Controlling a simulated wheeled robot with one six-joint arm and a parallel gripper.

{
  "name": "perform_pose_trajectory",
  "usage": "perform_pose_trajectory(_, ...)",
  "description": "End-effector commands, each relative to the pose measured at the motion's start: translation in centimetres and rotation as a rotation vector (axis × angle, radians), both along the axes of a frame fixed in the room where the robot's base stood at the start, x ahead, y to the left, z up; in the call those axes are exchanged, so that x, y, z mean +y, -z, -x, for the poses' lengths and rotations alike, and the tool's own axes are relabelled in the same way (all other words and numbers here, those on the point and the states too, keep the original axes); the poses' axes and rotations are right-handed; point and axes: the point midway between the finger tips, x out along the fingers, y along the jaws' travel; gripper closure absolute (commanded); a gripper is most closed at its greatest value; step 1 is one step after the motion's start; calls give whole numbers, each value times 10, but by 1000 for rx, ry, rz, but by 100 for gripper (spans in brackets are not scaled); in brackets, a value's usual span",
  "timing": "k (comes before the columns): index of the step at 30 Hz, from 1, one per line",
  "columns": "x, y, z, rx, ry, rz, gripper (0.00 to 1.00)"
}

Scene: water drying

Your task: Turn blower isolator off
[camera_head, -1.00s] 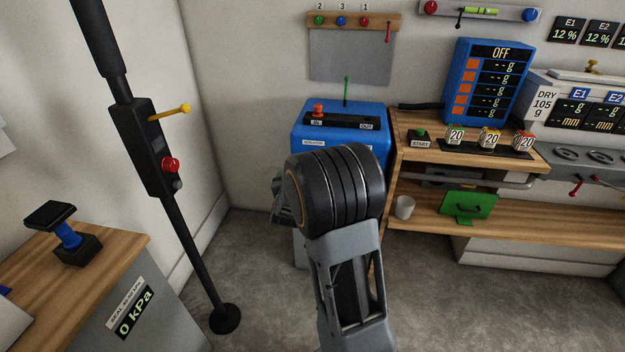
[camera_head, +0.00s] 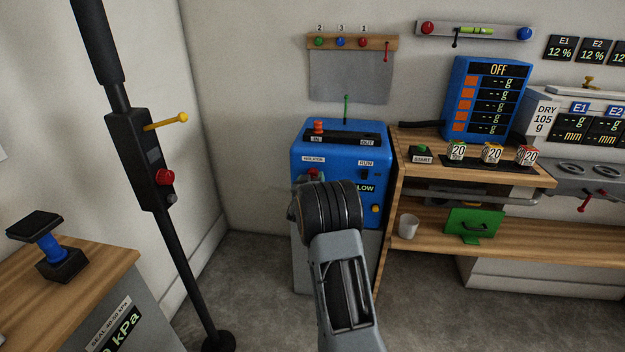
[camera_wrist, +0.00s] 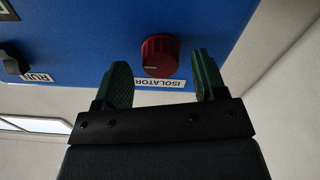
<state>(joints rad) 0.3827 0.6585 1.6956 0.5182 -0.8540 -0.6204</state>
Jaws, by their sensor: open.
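The blower is a blue box (camera_head: 305,137) on a grey stand against the back wall. Its isolator is a red knob, partly hidden behind my arm in the head view (camera_head: 313,174). In the wrist view the red isolator knob (camera_wrist: 159,56) sits on the blue panel beside an upside-down ISOLATOR label (camera_wrist: 159,84). My gripper (camera_wrist: 160,72) is open, with one green finger on each side of the knob. I cannot tell whether either finger touches it. The gripper's fingers are hidden behind my arm in the head view.
A black RUN switch (camera_wrist: 14,62) is on the same panel, left in the wrist view. A wooden shelf (camera_head: 470,172) stands right of the blower. A black pole (camera_head: 180,245) with a yellow lever stands left. A wooden-topped bench (camera_head: 95,265) is at lower left.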

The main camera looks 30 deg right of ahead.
Motion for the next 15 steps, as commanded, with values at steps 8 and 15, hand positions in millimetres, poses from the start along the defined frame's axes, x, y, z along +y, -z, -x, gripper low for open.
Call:
perform_pose_trajectory(8, -11, 1, -12, 2, -1, 0, 35)
perform_pose_trajectory(15, -12, 0, -13, 2, -2, 0, 35)
